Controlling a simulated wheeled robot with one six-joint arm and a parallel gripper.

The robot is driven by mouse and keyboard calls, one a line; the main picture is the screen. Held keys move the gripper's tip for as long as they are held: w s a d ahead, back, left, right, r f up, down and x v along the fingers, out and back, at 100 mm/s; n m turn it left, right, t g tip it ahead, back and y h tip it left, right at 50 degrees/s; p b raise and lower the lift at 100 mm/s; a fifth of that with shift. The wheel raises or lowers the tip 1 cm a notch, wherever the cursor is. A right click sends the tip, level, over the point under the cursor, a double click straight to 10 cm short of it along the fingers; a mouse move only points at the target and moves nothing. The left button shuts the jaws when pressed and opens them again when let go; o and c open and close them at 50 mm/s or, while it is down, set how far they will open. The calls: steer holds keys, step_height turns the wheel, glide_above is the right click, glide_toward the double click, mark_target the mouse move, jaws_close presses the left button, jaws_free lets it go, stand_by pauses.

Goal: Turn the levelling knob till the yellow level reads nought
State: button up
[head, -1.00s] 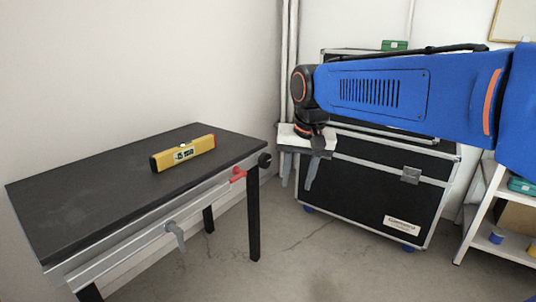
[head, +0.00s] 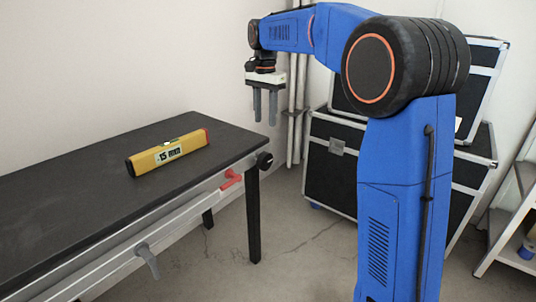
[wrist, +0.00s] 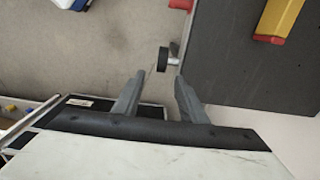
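The yellow level (head: 190,143) lies on the dark tabletop. Its display seems to show 15 with a mark before it; the rest is too small to read. It is partly in the wrist view (wrist: 279,18), with a red end. The black levelling knob (head: 264,160) sticks out from the table's right end. In the wrist view, the knob (wrist: 163,59) lies just beyond my fingertips, roughly between them. My gripper (head: 265,120) is open and empty, pointing down above the knob and apart from it. It also shows in the wrist view (wrist: 157,80).
The table (head: 70,190) has a red handle (head: 231,179) and a grey lever (head: 147,260) on its front rail. A black case (head: 335,175) stands behind my arm, near pale upright pipes (head: 295,110). A white shelf (head: 510,225) stands at right. Floor beside the table is clear.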

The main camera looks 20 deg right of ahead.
mark_target(265, 152)
steer(key=f, duration=1.1)
steer(key=w+f, duration=0.1)
steer(key=f, duration=0.5)
steer(key=shift+f, duration=0.25)
jaws_close()
